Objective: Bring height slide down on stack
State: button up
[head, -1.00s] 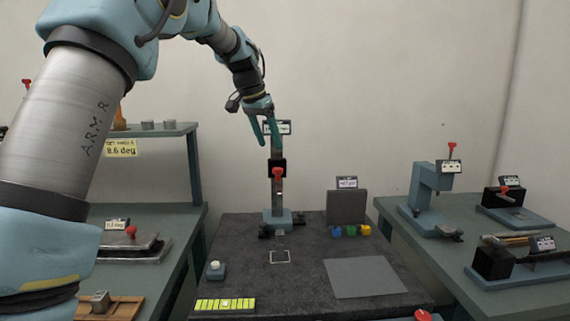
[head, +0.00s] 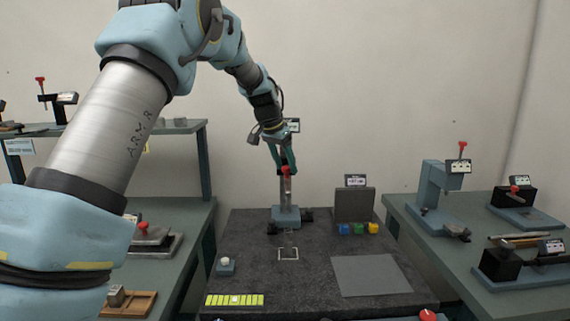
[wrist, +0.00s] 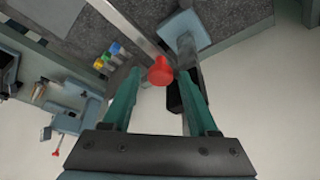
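The height gauge has an upright post (head: 286,190) on a blue base (head: 286,217). Its height slide carries a red knob (head: 287,170), well above the base. In the wrist view the red knob (wrist: 160,72) shows between my finger ends, and a black part, likely the slide (wrist: 174,98), lies partly behind the right finger. My gripper (head: 281,152) is open around or just short of the knob; contact cannot be told. In the wrist view the gripper (wrist: 147,80) has a wide gap between its teal fingers. I cannot make out a stack under the slide.
Blue, green and yellow blocks (head: 358,228) sit before a grey upright plate (head: 354,204) right of the gauge. A grey mat (head: 371,276), a white square outline (head: 288,254) and a small button box (head: 225,265) lie nearer. Side benches flank the table.

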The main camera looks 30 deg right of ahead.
jog(key=c, duration=0.8)
notch_tip(320, 180, down, 7)
jog(key=b, duration=0.4)
jog(key=shift+b, duration=0.3)
jog(key=o, duration=1)
jog(key=b+v, duration=0.2)
jog(key=v, duration=0.8)
jog(key=shift+a+r, duration=0.15)
jog(key=shift+r, duration=0.25)
